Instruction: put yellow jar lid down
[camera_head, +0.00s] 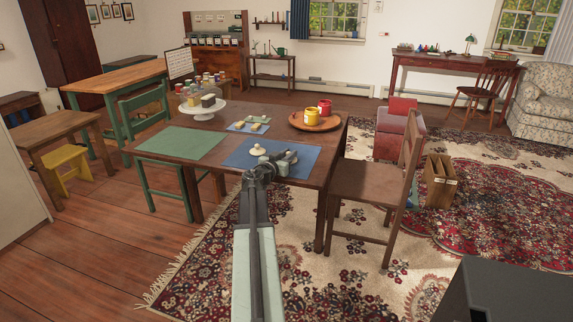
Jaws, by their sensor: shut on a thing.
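A small pale cream-yellow round piece with a knob, which looks like the yellow jar lid (258,150), shows just beyond the end of my arm, over the blue mat (239,161). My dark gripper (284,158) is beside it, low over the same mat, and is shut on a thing. The fingers are small and dark here, so their exact hold on the lid is hard to see. I cannot tell whether the lid touches the mat. A yellow jar (314,114) stands on a round wooden tray (299,124) at the table's far right, beside a red jar (325,106).
A brown chair (366,183) stands at the right edge. The green mat is bare.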

